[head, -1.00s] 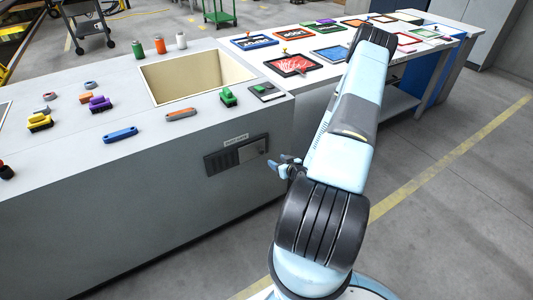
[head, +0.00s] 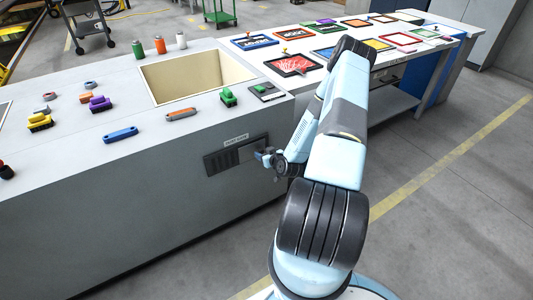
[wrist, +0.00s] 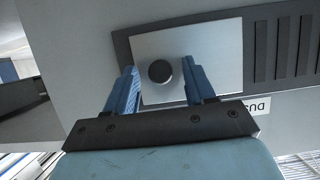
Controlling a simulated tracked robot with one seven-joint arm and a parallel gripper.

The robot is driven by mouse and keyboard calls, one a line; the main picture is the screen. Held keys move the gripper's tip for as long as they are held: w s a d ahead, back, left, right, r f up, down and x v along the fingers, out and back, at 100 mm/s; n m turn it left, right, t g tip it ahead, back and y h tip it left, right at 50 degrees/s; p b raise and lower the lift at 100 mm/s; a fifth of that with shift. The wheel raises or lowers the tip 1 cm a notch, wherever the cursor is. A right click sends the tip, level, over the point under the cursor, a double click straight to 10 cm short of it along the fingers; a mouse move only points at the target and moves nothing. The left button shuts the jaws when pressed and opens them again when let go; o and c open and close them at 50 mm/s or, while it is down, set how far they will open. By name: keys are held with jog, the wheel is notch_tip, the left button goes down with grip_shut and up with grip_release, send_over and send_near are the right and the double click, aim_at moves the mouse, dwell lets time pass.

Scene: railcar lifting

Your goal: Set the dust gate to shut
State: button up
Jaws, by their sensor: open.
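The dust gate (head: 217,161) is a dark slotted panel set in the front of the grey counter. Its silver plate (wrist: 210,45) carries a round dark knob (wrist: 160,71). The plate covers one end, on the right in the head view; vent slots (wrist: 284,48) show uncovered beside it. My gripper (head: 263,156) is in front of the plate's right part. In the wrist view my gripper (wrist: 160,82) is open, its blue fingers on either side of the knob with gaps visible. I cannot tell how deep the fingers reach. The knob is hidden in the head view.
The counter front (head: 130,205) is flat around the gate, with a label (head: 236,139) above it. Brushes, including a green one (head: 229,96), and an open bin (head: 195,80) are on top. Floor is clear to the right.

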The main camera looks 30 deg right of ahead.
jog(key=shift+c, duration=0.2)
grip_shut()
dwell(0.3)
